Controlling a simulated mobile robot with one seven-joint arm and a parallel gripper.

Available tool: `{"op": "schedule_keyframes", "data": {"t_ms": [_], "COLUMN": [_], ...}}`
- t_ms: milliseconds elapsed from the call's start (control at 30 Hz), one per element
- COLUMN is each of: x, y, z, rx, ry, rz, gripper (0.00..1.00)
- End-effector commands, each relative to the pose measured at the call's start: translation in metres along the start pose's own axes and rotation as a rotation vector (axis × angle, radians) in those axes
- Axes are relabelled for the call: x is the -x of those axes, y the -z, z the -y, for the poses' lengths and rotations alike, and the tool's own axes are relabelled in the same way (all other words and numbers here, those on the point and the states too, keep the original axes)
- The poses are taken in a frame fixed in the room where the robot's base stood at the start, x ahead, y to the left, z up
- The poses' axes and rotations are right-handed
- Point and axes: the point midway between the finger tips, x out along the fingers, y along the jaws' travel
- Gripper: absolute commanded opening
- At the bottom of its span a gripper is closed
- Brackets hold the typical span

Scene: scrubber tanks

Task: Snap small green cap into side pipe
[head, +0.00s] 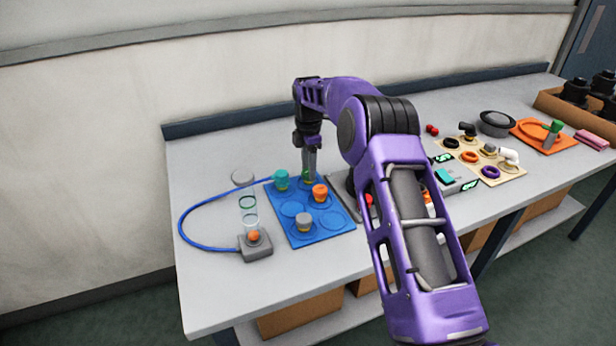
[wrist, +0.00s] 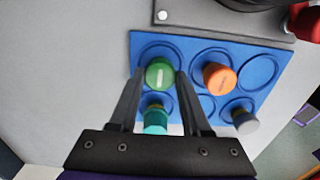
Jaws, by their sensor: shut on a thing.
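The small green cap (wrist: 160,74) is between the fingers of my gripper (wrist: 158,80) in the wrist view, over a round recess at a corner of the blue tray (wrist: 198,42). In the head view my gripper (head: 309,172) points down at the back of the blue tray (head: 283,228), and the cap shows only in part between its fingers. My gripper is shut on the cap. I cannot tell whether the cap still touches the tray.
A teal cap (head: 281,180), an orange cap (head: 320,192) and a grey cap (head: 304,222) sit on the tray. Boards with parts fill the bench's right side.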

Motion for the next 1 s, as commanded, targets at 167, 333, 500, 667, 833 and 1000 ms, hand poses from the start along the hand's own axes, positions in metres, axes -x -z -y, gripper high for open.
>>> {"op": "schedule_keyframes", "data": {"t_ms": [167,333,500,667,833,1000], "x": [0.005,0.015,0.025,0.033,0.043,0.051], "y": [0.000,0.000,0.000,0.000,0.000,0.000], "z": [0.000,0.000,0.000,0.000,0.000,0.000], "rx": [0.000,0.000,0.000,0.000,0.000,0.000], "ry": [-0.001,0.000,0.000,-0.002,-0.001,-0.002], "rz": [0.000,0.000,0.000,0.000,0.000,0.000], "gripper": [0.00,0.00,0.00,0.00,0.00,0.00]}}
